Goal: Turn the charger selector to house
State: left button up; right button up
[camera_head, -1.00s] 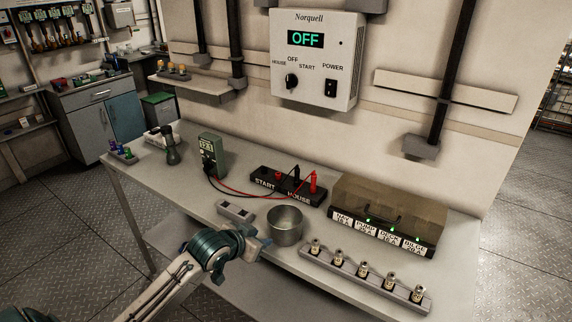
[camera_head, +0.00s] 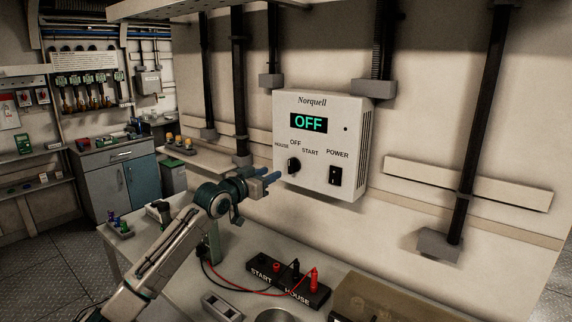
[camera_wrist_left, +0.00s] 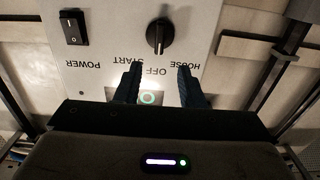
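The white Norquell charger box (camera_head: 320,118) hangs on the wall, and its display reads OFF in green. Its black selector knob (camera_head: 293,166) sits below the labels HOUSE, OFF and START. It also shows in the left wrist view (camera_wrist_left: 160,35), where the panel appears upside down and the knob seems to point to OFF. My left gripper (camera_head: 272,178) is just left of and slightly below the knob in the head view. In the left wrist view its blue fingers (camera_wrist_left: 158,84) are apart with nothing between them, short of the knob. My right gripper is out of view.
A black POWER rocker switch (camera_head: 335,177) is right of the knob. Below, the bench holds a black START/HOUSE terminal block (camera_head: 265,265) with red and black leads. Dark conduits (camera_head: 239,80) run down the wall left of the box.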

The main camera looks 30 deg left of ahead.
aim_at(289, 165)
pick_arm(q)
jog(key=w, duration=0.2)
jog(key=w+p, duration=0.1)
jog(key=w, duration=0.1)
jog(key=w+p, duration=0.1)
jog(key=w, duration=0.1)
jog(key=shift+w+d+f, duration=0.1)
jog(key=shift+w+d, duration=0.25)
jog(key=shift+w, duration=0.65)
jog(key=shift+w+f+p, duration=0.15)
jog(key=shift+w+p, duration=0.15)
jog(key=shift+w, duration=0.2)
jog(key=shift+c, duration=0.2)
jog(key=shift+s, duration=0.1)
grip_shut()
